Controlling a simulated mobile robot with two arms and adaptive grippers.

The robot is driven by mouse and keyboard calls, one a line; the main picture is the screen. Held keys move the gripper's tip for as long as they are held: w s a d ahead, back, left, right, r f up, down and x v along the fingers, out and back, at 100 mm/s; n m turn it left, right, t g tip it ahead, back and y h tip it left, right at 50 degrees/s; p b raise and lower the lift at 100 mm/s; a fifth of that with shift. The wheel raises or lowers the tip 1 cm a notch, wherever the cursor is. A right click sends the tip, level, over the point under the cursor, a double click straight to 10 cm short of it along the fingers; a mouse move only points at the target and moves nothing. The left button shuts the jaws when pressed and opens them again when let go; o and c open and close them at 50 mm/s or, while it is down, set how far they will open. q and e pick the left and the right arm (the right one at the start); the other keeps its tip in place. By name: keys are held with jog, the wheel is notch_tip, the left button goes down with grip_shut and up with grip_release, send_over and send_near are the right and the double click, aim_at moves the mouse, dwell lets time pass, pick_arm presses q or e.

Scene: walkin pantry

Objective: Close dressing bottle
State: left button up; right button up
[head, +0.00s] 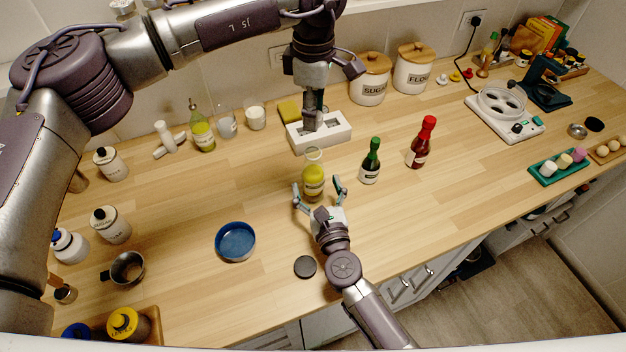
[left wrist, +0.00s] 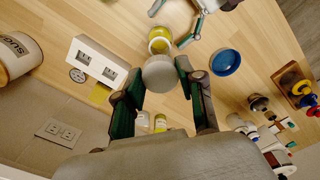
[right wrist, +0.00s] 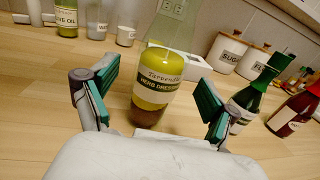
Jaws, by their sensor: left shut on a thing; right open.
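The dressing bottle (head: 313,184) stands upright on the counter, with yellow-green contents and a clear, uncapped neck. Its label reads "HERB DRESSING" in the right wrist view (right wrist: 156,92). My right gripper (head: 319,189) is open, with its fingers on either side of the bottle, apart from it. My left gripper (head: 312,122) points down over the white block behind the bottle. In the left wrist view it is shut on a round grey stopper (left wrist: 160,72). The stopper's lower part is hidden there, and the bottle (left wrist: 160,40) shows just beyond it.
The white block (head: 334,135) with square openings stands behind the bottle. A green bottle (head: 370,162) and a red bottle (head: 422,143) stand to the right. A blue dish (head: 235,241) and a dark disc (head: 305,266) lie in front. Counter around the dish is clear.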

aim_at(313, 147)
jog(key=shift+x, duration=1.65)
grip_shut()
pick_arm(q)
jog(key=shift+f, duration=2.5)
